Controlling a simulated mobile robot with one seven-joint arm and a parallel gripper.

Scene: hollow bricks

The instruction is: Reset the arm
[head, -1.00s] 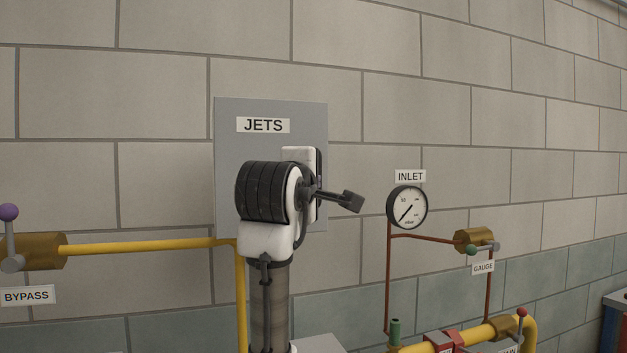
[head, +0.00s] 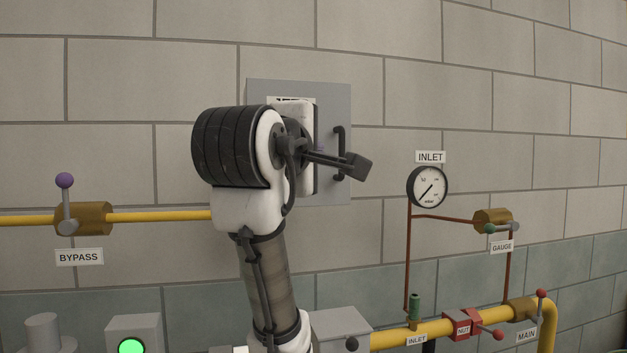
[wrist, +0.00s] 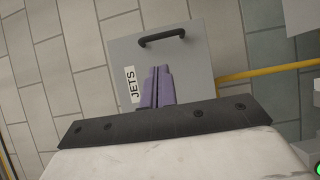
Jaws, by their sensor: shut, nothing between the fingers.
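My arm (head: 262,210) stands raised in the middle of the head view, bent in front of the grey JETS panel (head: 335,192). My gripper is mostly hidden behind my wrist in the head view. In the wrist view my gripper (wrist: 159,72) shows as two purple fingers lying together, shut and empty. Behind them in that view is the grey JETS panel (wrist: 190,70) with its label (wrist: 131,88) and a dark handle (wrist: 162,37). The fingers appear apart from the handle.
A yellow pipe with the BYPASS valve (head: 88,218) runs at left. The INLET gauge (head: 428,187), GAUGE valve (head: 492,220), red NUT fitting (head: 463,325) and MAIN valve (head: 522,308) are at right. A green lamp (head: 131,347) sits low at left. The upper wall is clear.

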